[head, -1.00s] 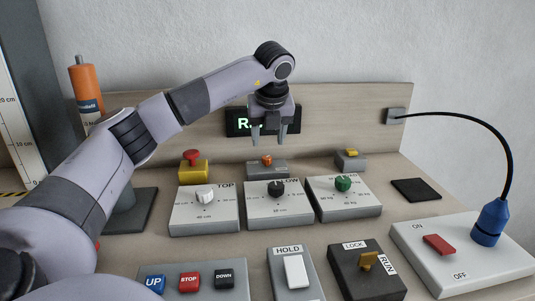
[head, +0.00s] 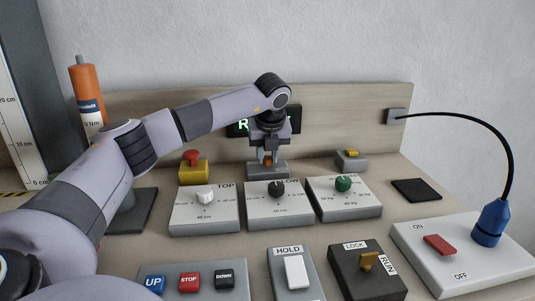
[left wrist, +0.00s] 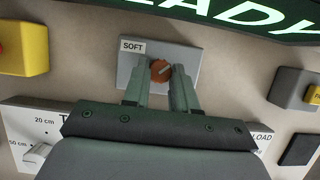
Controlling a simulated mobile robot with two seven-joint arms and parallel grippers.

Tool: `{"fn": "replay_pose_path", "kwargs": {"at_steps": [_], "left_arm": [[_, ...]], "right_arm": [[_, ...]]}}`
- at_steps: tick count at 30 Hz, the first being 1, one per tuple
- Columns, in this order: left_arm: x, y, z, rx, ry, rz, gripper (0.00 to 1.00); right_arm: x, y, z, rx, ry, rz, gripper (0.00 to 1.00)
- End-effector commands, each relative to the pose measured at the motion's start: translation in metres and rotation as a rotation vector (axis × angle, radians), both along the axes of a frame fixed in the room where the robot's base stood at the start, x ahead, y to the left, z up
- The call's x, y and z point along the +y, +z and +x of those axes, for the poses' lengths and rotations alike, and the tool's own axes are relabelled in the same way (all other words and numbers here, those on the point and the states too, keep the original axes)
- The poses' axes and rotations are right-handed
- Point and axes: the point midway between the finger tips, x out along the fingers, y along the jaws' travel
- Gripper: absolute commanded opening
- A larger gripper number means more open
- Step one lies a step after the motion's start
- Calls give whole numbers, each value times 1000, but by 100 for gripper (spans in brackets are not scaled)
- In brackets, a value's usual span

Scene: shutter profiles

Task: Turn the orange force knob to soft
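The orange force knob (head: 267,160) stands on a small grey box (head: 282,169) at the back, under the display. In the left wrist view the knob (left wrist: 160,72) has a pale pointer line slanting to the upper right. A "SOFT" label (left wrist: 133,46) is at the box's upper left; any other label is hidden. My left gripper (head: 268,157) reaches down over the box. My right gripper is not in view.
A red-topped yellow button (head: 193,168) stands left of the box, and a grey box with a yellow top (head: 351,160) stands to the right. Three dial panels, including the one with the black knob (head: 276,188), lie in front. The display (head: 238,128) is behind my wrist.

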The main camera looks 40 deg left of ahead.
Motion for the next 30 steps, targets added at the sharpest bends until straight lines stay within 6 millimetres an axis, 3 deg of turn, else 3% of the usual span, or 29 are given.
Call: {"fn": "replay_pose_path", "kwargs": {"at_steps": [14, 30], "left_arm": [[-1, 2, 1, 1, 118, 0, 0], [-2, 4, 5, -1, 566, 0, 0]], "right_arm": [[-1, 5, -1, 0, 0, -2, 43], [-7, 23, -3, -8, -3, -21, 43]]}}
